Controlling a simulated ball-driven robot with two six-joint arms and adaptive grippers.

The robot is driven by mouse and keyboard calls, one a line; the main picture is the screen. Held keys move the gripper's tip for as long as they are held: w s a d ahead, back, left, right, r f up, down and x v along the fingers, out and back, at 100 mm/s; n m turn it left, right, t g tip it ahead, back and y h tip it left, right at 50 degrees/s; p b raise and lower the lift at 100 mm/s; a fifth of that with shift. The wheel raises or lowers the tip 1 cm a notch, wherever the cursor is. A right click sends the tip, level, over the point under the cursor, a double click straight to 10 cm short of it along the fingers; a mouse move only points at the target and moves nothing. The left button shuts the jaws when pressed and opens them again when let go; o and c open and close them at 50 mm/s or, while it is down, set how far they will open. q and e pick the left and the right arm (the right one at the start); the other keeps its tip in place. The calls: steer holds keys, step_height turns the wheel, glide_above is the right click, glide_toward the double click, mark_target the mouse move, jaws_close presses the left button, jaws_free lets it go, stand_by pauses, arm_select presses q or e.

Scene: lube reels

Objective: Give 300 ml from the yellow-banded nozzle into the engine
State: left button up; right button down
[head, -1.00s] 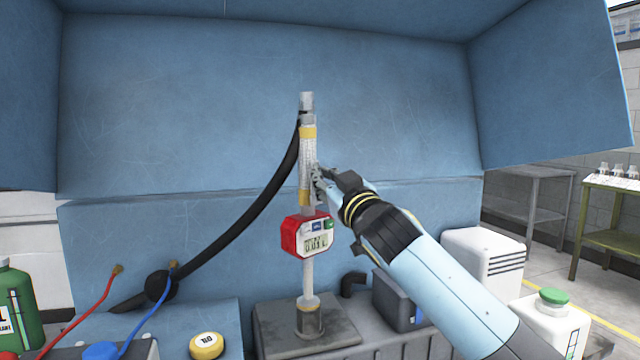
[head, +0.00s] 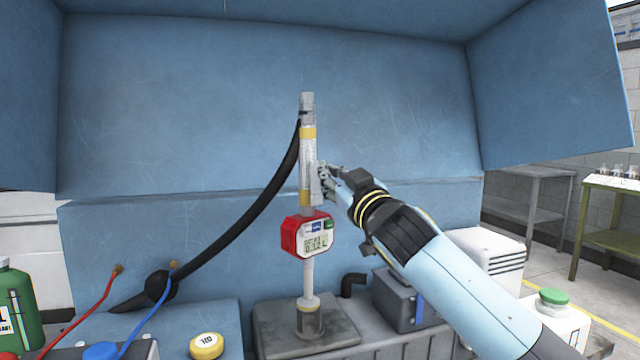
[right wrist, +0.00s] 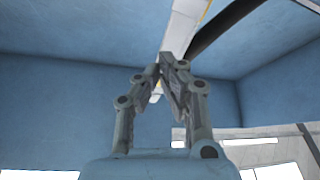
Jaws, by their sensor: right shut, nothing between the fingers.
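The yellow-banded nozzle (head: 308,150) stands upright in the middle of the head view, with yellow bands on its grey grip. Its red meter (head: 308,236) has a small display; I cannot read the digits surely. The pale spout below goes down to the filler (head: 309,308) on the grey engine (head: 270,332); the spout's end is hidden there. A grey lever (head: 317,188) shows along the grip's right side. My right gripper (head: 322,172) is shut and empty at that side, close to the lever; I cannot tell if they touch. In the right wrist view, its fingertips (right wrist: 170,68) meet below the nozzle (right wrist: 182,30).
A black hose (head: 255,215) runs from the nozzle's top down to the left. A dark box (head: 398,295) and a white green-capped container (head: 553,315) stand right. Blue hood panel stands behind.

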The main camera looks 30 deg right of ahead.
steer(key=shift+s+d+r+b, duration=0.15)
steer(key=shift+s+r, duration=0.15)
steer(key=shift+s, duration=0.5)
steer(key=shift+s+d+r+b, duration=0.15)
steer(key=shift+s+r, duration=0.1)
steer(key=shift+s, duration=0.5)
steer(key=shift+s+d+r+b, duration=0.15)
steer(key=shift+s+r, duration=0.15)
steer(key=shift+s, duration=0.5)
